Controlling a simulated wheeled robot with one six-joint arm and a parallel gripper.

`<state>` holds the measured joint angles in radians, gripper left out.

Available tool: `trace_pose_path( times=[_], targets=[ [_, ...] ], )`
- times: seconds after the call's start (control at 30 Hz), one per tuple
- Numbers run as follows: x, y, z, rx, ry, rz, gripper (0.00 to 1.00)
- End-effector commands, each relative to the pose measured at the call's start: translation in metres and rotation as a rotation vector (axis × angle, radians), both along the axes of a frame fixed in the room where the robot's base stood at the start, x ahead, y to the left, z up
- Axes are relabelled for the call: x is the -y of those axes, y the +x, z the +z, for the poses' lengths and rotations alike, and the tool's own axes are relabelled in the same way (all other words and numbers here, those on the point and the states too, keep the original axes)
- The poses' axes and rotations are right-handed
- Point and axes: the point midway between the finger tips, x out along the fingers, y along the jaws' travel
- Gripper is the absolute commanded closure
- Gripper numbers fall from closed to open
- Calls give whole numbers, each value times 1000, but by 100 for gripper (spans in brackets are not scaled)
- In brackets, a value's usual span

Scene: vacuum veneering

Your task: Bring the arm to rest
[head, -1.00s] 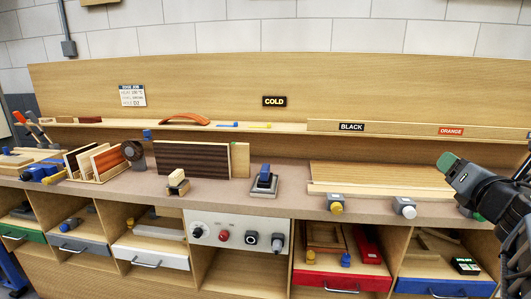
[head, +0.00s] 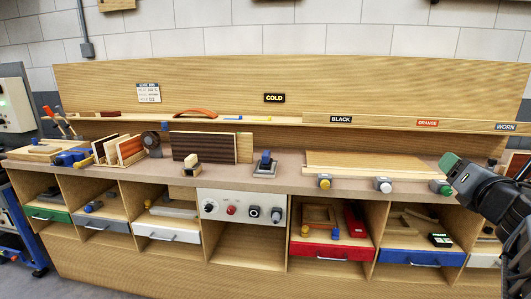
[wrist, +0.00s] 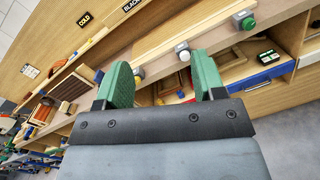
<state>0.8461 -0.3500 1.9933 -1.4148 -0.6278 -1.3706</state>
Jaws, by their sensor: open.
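My gripper (head: 447,165) is at the right side of the head view, on my dark arm, held in front of the right part of the bench. In the wrist view my gripper (wrist: 163,84) shows two green fingers standing apart, with nothing between them. It touches nothing that I can see. In the head view the fingers overlap each other, so the gap does not show there.
The long workbench (head: 225,181) holds dark panels (head: 203,147), a blue-handled block (head: 265,164) and yellow, white and green knobs (head: 324,182) along its front edge. Below are open cubbies and drawers, among them a blue one (head: 420,257). The floor in front is clear.

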Motion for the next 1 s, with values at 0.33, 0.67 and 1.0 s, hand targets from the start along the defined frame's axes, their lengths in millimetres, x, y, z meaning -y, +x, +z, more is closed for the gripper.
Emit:
trace_pose_path(
  times=[0.33,0.67,1.0],
  targets=[
    [-19,14,16,117,408,-88,37],
    [-56,14,-4,200,1176,-327,37],
    [-188,-56,-90,34,2128,-1095,37]
  ],
)
